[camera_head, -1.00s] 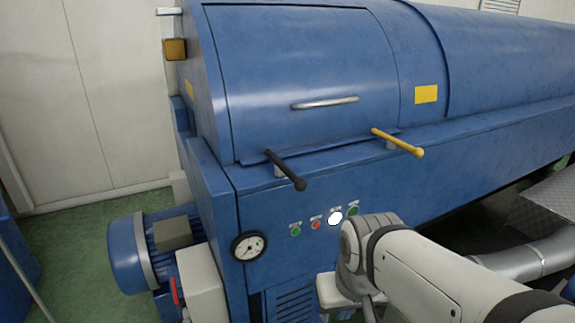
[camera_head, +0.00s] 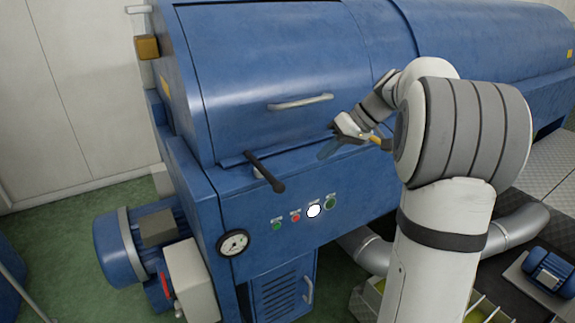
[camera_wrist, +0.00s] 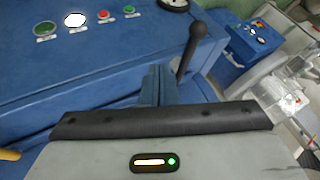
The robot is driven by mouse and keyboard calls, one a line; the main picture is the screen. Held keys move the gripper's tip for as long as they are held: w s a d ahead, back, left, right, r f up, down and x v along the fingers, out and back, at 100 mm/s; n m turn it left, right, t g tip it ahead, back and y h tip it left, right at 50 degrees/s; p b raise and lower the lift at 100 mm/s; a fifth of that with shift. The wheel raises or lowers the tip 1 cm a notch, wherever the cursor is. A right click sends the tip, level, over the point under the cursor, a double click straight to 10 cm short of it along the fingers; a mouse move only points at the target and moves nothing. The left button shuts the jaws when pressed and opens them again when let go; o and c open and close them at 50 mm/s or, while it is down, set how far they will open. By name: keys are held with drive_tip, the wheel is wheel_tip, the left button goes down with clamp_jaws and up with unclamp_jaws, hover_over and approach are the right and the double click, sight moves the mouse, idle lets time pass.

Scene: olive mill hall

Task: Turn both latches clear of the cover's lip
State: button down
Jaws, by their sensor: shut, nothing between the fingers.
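The curved blue cover (camera_head: 270,70) has a lip along its lower edge. The black latch (camera_head: 265,172) slants down to the right, its upper end at the lip; its knobbed bar also shows in the wrist view (camera_wrist: 190,52). The yellow latch (camera_head: 376,139) is mostly hidden behind my gripper and arm; a bit of yellow shows at the left edge of the wrist view (camera_wrist: 8,155). My gripper (camera_head: 327,151) is shut and empty, in front of the lip between the two latches. I cannot tell whether it touches the yellow latch.
A silver cover handle (camera_head: 300,102) sticks out above the lip. Buttons (camera_head: 314,211) and a round gauge (camera_head: 233,242) are on the panel below. A blue motor (camera_head: 120,245) stands at lower left. A pipe (camera_head: 515,232) runs at lower right.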

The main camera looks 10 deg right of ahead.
sight(262, 170)
drive_tip(key=shift+w+d+r, duration=0.15)
drive_tip(key=shift+w+d, duration=0.1)
drive_tip(key=shift+w, duration=0.05)
drive_tip(key=w+a+f+p, duration=0.1)
drive_tip(key=a+f+p, duration=0.3)
drive_tip(key=a+f, duration=0.3)
drive_tip(key=a, duration=0.2)
drive_tip(key=shift+a, duration=0.4)
drive_tip(key=shift+d, duration=0.15)
